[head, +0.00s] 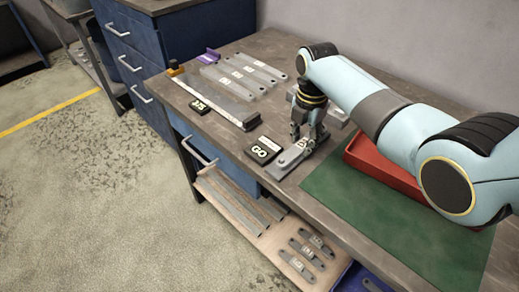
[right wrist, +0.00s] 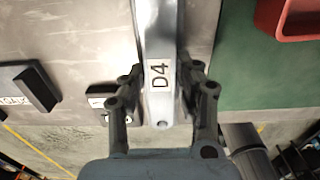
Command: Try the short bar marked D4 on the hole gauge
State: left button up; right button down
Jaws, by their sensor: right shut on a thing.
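The short grey metal bar marked D4 (right wrist: 160,105) lies between the fingers of my right gripper (right wrist: 161,82), its label facing the wrist camera and a round hole near its close end. In the head view the right gripper (head: 303,143) points down at the table, shut on the bar (head: 286,162), whose near end sticks out toward the table's front edge. I cannot tell whether the bar touches anything beneath it. A dark block with a GO card (head: 261,151) stands just left of it. I cannot make out the hole gauge for certain. My left gripper is not in view.
Several labelled flat bars (head: 243,74) lie at the back left, behind a long grey bar (head: 215,100) with a number card (head: 200,106). A red tray (head: 362,168) stands on a green mat (head: 345,203) to the right. More bars lie on the lower shelf (head: 262,243).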

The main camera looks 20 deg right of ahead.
jog(key=c, duration=0.9)
grip_release()
jog(key=shift+r, duration=0.1)
notch_tip(320, 180, up, 12)
jog(key=shift+f, duration=0.1)
